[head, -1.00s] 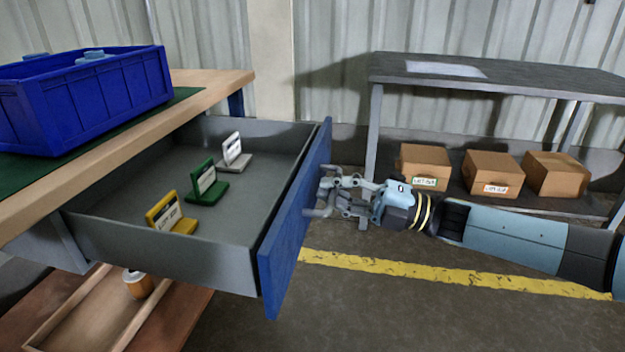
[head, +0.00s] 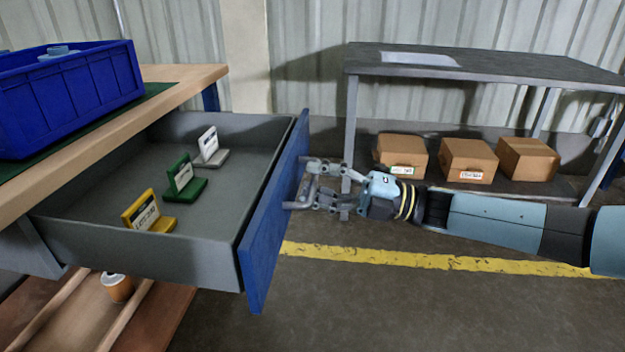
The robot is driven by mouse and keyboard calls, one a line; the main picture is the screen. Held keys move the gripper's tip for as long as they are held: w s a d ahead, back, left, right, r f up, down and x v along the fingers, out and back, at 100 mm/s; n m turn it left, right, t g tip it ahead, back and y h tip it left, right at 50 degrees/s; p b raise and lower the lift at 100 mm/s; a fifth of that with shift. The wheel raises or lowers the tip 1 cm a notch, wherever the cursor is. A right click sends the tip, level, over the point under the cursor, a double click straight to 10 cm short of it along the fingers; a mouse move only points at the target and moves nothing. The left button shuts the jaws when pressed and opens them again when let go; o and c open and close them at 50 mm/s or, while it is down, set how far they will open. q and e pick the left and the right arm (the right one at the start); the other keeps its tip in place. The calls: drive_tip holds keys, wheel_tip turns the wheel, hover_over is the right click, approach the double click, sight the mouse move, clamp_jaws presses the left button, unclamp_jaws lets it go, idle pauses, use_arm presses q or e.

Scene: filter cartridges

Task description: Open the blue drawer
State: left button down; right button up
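The blue drawer (head: 268,222) is pulled well out from under the workbench. Its blue front stands clear of the bench, and its grey tray (head: 85,212) is exposed. My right gripper (head: 308,188) is at the grey handle on the outer face of the front, coming from the right. Its fingers overlap the handle in the picture, so I cannot tell whether they are closed on it or apart. In the tray stand a yellow cartridge (head: 148,212), a green cartridge (head: 183,182) and a white cartridge (head: 210,150). My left gripper is not in view.
A blue bin (head: 75,98) stands on the wooden workbench (head: 190,92). An orange container (head: 117,288) sits on a lower shelf. A grey table (head: 490,70) stands behind my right arm, with three cardboard boxes (head: 468,160) underneath. The floor right of the drawer is clear.

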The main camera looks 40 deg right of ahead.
drive_tip(key=v, duration=1.1)
drive_tip(key=shift+w, duration=0.1)
drive_tip(key=s+a+f+m+g+h+p, duration=0.2)
drive_tip(key=s+f+m+h+p, duration=0.2)
drive_tip(key=s+f+m+h, duration=0.45)
drive_tip(key=s+a+f+m+g+h+p, duration=0.1)
drive_tip(key=s+a+f+m+h+p, duration=0.25)
drive_tip(key=f+m, duration=0.85)
drive_tip(key=s+a+f+m+g, duration=0.1)
drive_tip(key=s+f+g, duration=0.3)
drive_tip(key=s, duration=0.4)
drive_tip(key=s+a+f+m+g+h+p, duration=0.1)
drive_tip(key=s+a+f+m+g, duration=0.1)
drive_tip(key=s+f+g, duration=0.2)
drive_tip(key=s+a+f+m+g+h, duration=0.1)
drive_tip(key=s+f+g, duration=0.3)
drive_tip(key=s, duration=0.9)
wheel_tip(320, 180, down, 4)
drive_tip(key=shift+a+r+m, duration=0.1)
drive_tip(key=shift+a+m, duration=0.55)
drive_tip(key=shift+a, duration=0.05)
